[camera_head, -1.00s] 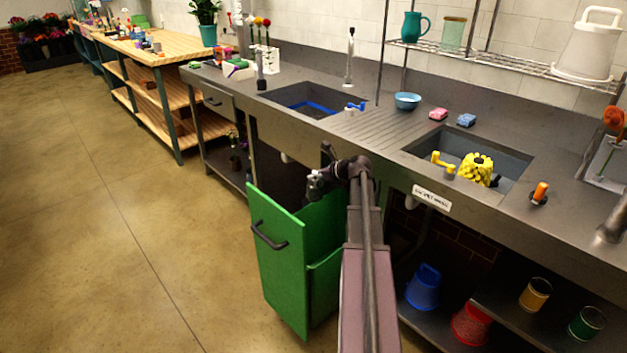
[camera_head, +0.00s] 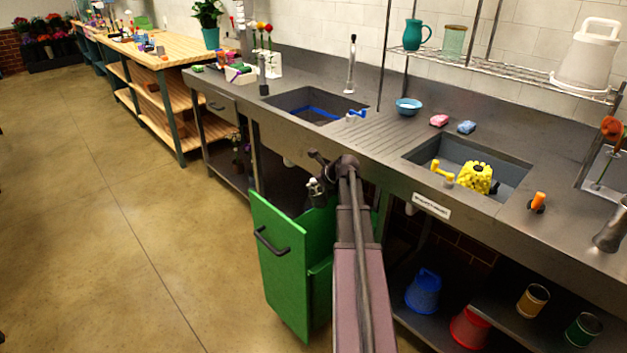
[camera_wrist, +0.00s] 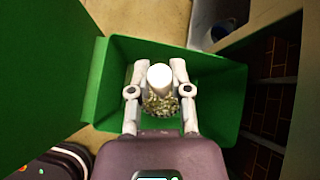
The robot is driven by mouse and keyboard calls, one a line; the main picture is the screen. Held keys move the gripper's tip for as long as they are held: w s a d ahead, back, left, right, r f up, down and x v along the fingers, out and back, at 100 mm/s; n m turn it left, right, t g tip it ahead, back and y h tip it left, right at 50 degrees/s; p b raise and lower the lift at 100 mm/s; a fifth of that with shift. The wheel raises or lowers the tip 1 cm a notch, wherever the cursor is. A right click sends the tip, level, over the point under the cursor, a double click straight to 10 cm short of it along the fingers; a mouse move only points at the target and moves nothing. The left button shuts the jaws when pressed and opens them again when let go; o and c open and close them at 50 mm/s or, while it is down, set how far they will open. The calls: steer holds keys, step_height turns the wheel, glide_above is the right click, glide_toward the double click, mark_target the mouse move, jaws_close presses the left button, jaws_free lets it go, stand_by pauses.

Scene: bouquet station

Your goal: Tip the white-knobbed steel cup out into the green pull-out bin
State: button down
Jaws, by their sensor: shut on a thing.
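The green pull-out bin (camera_head: 282,262) stands pulled out below the counter. In the wrist view its green rim (camera_wrist: 222,68) surrounds my gripper. My gripper (camera_wrist: 158,70) is shut on the white knob (camera_wrist: 160,78) of the steel cup, one finger on each side. Speckled greenish bits (camera_wrist: 160,106) show just below the knob, over the bin opening. The cup's steel wall is mostly hidden, and I cannot tell its exact tilt. In the head view my gripper (camera_head: 317,189) is small, above the bin's back part, and my arm covers part of the bin.
The counter edge with a label (camera_head: 431,206) runs beside the bin. A sink with a yellow object (camera_head: 475,178) is to the right. A blue bucket (camera_head: 423,291) and a red one (camera_head: 470,329) sit on the lower shelf. Open floor lies left.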

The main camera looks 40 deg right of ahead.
steer(key=shift+w+a+f+n+g+h+p, duration=0.1)
steer(key=shift+w+a+n+g+h+p, duration=0.25)
steer(key=shift+g+h+p, duration=0.35)
steer(key=shift+w+a+f+n+g+h+p, duration=0.1)
steer(key=shift+w+a+n+g+h+p, duration=0.3)
steer(key=shift+g+h, duration=0.35)
steer(key=f+n+g+h+b, duration=0.1)
steer(key=g+h+b, duration=0.1)
steer(key=h+b, duration=0.1)
steer(key=f+n+g+h+b, duration=0.1)
steer(key=f+g+h+b, duration=0.1)
steer(key=g+h+b, duration=0.1)
steer(key=f+n+g+h+b, duration=0.1)
steer(key=f+g+h+b, duration=0.1)
steer(key=h+b, duration=0.2)
steer(key=shift+w+a+f+n+g+b, duration=0.1)
steer(key=shift+w+a+n+g+b, duration=0.1)
steer(key=shift+a+n+g+b, duration=0.2)
steer(key=shift+h, duration=0.35)
stand_by(1.3)
steer(key=shift+d+r+p, duration=0.1)
steer(key=shift+r+p, duration=0.15)
steer(key=shift+p, duration=0.05)
